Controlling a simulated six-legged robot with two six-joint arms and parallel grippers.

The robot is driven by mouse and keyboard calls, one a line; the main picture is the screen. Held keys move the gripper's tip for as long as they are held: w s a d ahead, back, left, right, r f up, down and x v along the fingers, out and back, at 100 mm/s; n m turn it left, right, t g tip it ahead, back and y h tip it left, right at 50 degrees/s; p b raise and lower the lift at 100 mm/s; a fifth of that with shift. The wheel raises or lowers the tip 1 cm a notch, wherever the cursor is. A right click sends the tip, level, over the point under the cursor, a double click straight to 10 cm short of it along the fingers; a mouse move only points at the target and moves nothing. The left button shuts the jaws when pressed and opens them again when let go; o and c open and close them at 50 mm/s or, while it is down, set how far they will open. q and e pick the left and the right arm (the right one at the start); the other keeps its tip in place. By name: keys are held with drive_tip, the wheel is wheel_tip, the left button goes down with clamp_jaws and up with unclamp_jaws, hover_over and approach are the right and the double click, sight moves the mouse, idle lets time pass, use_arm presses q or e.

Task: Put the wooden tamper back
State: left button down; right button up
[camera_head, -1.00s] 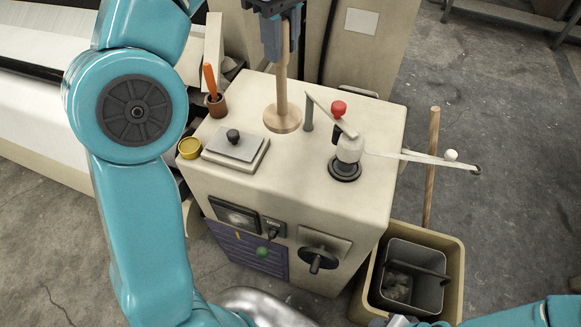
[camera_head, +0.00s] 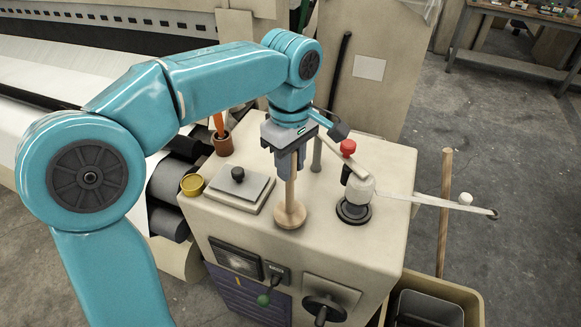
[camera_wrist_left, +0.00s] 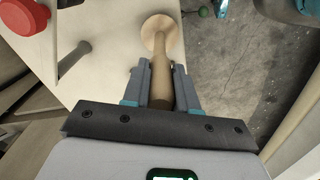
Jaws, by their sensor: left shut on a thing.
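The wooden tamper (camera_head: 290,212) has a thin upright handle and a round wooden disc at its lower end. My left gripper (camera_head: 291,165) is shut on its handle, above the cream cabinet top (camera_head: 325,232). The disc is at or just above the cabinet top near its front edge; I cannot tell if it touches. In the left wrist view the tamper (camera_wrist_left: 160,60) runs out from between the fingers of my left gripper (camera_wrist_left: 165,85), its round disc at the far end. My right gripper is not in view.
A red-knobbed device (camera_head: 354,200) stands right of the tamper, with a grey post (camera_head: 317,155) behind. A bin (camera_head: 430,305) stands on the floor at right.

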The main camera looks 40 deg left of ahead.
use_arm(q)
drive_tip(key=shift+s+f, duration=0.15)
drive_tip(key=shift+f, duration=0.4)
drive_tip(key=shift+a, duration=0.1)
drive_tip(key=shift+f, duration=0.15)
drive_tip(key=c, duration=0.9)
unclamp_jaws()
